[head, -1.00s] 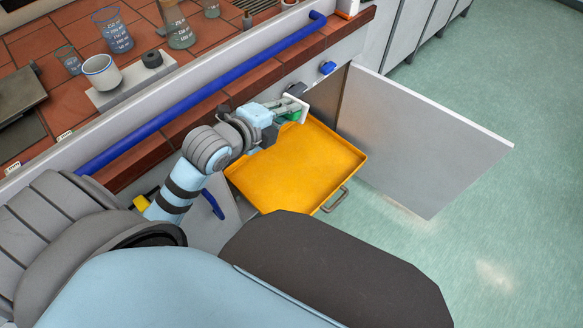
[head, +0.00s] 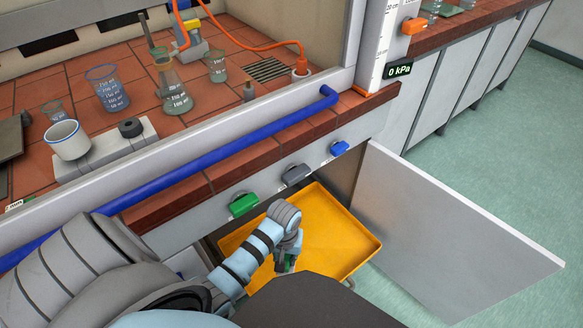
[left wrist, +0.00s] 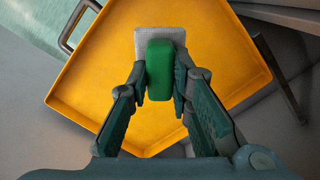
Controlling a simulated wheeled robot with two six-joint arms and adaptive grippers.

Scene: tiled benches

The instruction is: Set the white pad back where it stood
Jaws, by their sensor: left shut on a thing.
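My left gripper (head: 286,264) points down over the yellow drawer tray (head: 330,235) in the head view. In the left wrist view its fingers (left wrist: 160,88) are shut on a green block-shaped grip (left wrist: 160,75). The white pad (left wrist: 150,36) shows as a pale, grey-white rectangle just beyond this green grip, with the yellow tray (left wrist: 215,45) behind it. I cannot tell whether the pad touches the tray floor. In the head view the pad is hidden by my gripper and arm. My right gripper is not in view.
An open grey cabinet door (head: 455,225) stands right of the tray. Green (head: 243,204), grey (head: 295,174) and blue (head: 340,148) knobs line the bench front above it. A blue rail (head: 210,162) runs along the bench edge. Beakers and a flask (head: 172,92) stand on the tiled top.

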